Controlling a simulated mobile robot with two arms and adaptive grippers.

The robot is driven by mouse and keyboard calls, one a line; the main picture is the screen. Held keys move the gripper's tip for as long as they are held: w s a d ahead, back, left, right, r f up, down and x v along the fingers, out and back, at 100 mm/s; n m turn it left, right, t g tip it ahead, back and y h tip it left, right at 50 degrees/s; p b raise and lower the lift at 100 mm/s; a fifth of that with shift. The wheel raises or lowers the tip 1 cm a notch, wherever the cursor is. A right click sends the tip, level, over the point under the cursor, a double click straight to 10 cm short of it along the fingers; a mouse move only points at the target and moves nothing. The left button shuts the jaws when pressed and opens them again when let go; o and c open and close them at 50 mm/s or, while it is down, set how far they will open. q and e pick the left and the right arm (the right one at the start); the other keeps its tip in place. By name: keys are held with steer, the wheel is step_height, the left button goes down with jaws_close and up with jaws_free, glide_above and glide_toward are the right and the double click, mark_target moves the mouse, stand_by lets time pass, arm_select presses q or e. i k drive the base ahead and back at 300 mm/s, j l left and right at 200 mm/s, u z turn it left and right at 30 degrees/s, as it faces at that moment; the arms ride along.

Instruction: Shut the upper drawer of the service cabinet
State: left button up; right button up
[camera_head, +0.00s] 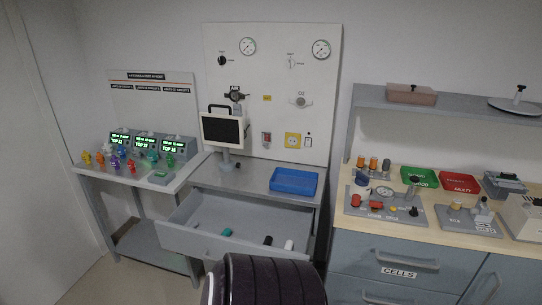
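The upper drawer (240,215) of the grey service cabinet (238,178) stands pulled out below the cabinet top. Inside it lie a small teal item (227,232), a dark item (267,240) and a white item (289,244). The drawer's front is partly hidden behind a dark ribbed object (265,280) at the bottom of the picture; I cannot tell what this is. Neither of my grippers shows in the head view.
A monitor (223,132) and a blue tray (293,180) stand on the cabinet top. A bench (185,178) with coloured small items is at left. At right, a wooden-topped counter (455,232) holds green and red trays. Floor shows at lower left.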

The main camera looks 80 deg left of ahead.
mark_target(250, 219)
steer(key=u, duration=3)
